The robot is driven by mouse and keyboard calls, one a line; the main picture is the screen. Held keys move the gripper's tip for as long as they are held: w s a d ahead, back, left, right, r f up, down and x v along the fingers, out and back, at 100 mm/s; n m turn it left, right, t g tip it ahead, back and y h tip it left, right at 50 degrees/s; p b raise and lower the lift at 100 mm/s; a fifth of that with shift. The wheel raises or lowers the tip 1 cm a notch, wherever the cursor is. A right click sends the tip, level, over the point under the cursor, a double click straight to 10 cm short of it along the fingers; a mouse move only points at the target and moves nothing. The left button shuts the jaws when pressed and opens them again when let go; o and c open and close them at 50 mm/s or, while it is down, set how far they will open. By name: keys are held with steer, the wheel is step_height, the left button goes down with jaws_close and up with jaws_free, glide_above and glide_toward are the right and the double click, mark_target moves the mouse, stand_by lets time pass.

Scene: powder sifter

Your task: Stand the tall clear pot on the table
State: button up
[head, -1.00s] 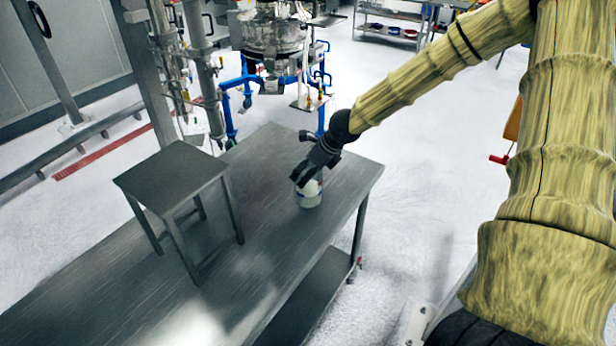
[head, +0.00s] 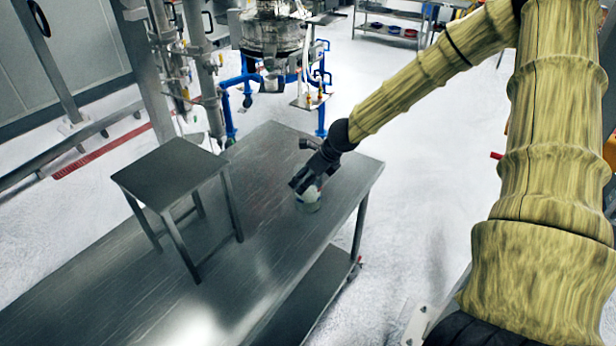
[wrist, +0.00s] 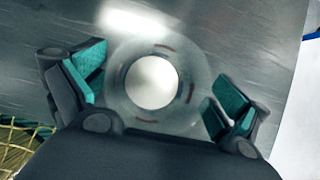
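The tall clear pot (head: 309,204) stands upright on the metal table (head: 275,240), near its right edge, with something white showing in it. In the wrist view I look down on the pot (wrist: 118,92). Its round rim surrounds a pale white middle. My gripper (head: 305,184) is right above the pot and covers part of its top in the head view. In the wrist view the teal finger pads of my gripper (wrist: 155,92) are spread wide on either side of the pot. The fingers look open, with small gaps to the pot's wall.
A small metal stool-like stand (head: 172,175) stands on the table to the left of the pot. Bare tabletop lies between them and toward the front. Blue-piped equipment (head: 275,45) stands behind the table, and shelving (head: 392,25) is farther back.

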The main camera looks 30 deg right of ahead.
steer(key=shift+s+r, duration=0.1)
steer(key=shift+r, duration=0.25)
steer(key=p+v, duration=0.2)
steer(key=v, duration=0.9)
steer(key=shift+r, duration=0.2)
steer(key=shift+s+d, duration=0.1)
steer(key=shift+s, duration=0.05)
